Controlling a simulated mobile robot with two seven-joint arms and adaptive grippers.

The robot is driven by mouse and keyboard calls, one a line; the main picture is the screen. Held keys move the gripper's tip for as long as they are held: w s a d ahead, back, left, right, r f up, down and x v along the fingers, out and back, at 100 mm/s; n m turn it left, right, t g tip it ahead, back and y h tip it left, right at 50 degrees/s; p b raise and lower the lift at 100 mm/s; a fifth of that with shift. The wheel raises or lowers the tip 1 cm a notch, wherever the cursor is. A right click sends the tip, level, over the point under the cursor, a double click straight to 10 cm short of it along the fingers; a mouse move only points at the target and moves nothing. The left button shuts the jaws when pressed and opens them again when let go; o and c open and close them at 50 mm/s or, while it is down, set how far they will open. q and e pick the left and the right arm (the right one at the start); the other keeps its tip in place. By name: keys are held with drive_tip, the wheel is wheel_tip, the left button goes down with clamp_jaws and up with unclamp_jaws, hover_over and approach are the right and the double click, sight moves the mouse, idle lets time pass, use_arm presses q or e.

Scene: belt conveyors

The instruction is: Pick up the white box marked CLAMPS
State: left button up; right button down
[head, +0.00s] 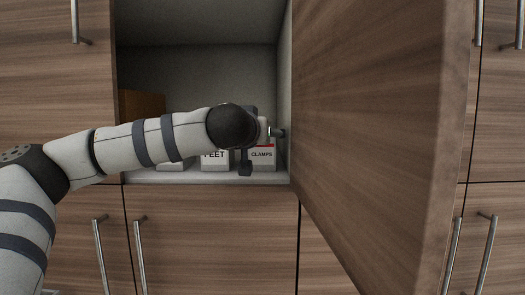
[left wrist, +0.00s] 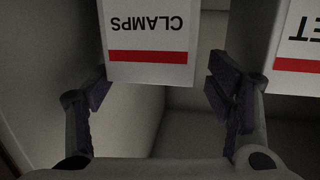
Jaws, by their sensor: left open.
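The white box marked CLAMPS (head: 263,155) stands in the open cabinet at the right end of a row of boxes. In the left wrist view the CLAMPS box (left wrist: 148,35) appears upside down, with a red band along one edge. My left gripper (left wrist: 160,88) is open, with one dark-padded finger on either side of the box's near end. A gap shows beside the right finger; I cannot tell whether the left finger touches the box. In the head view my arm hides the box's upper left part. My right gripper is not in view.
A white box ending in EET (head: 214,157) stands close to the left of the CLAMPS box. A brown box (head: 141,104) sits farther left. The open wooden door (head: 380,100) and the cabinet's side wall bound the space on the right.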

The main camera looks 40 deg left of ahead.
use_arm(q)
drive_tip(key=x, duration=0.2)
drive_tip(key=shift+w+a+f, duration=0.1)
drive_tip(key=shift+w, duration=0.2)
drive_tip(key=shift+s, duration=0.1)
drive_tip(key=c, duration=1.4)
